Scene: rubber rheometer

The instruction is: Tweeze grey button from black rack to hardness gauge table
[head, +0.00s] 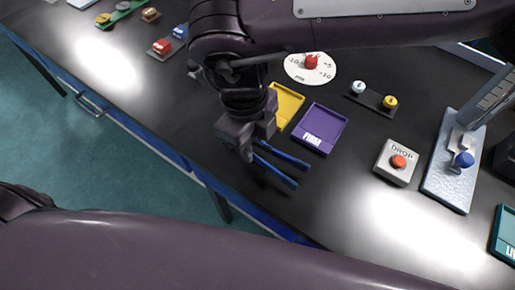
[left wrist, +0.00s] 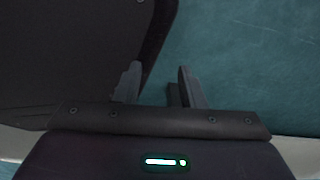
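A small black rack (head: 371,100) lies on the table right of centre in the head view. It holds a pale grey button (head: 358,87) and a yellow button (head: 390,102). What looks like the hardness gauge, with a blue knob (head: 464,159), stands on a pale base plate (head: 446,190) at the right. My right gripper (head: 247,142) appears shut on blue tweezers (head: 281,165), whose two arms point right, spread apart, left of the rack. My left gripper (left wrist: 157,84) is open and empty in the left wrist view, with floor behind it.
A purple tray (head: 320,129) and a yellow tray (head: 287,103) lie beside the tweezers. A white dial with a red knob (head: 311,62) and a DROP button box (head: 397,162) flank the rack. A teal tray (head: 505,235) is at the right edge. The front table area is clear.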

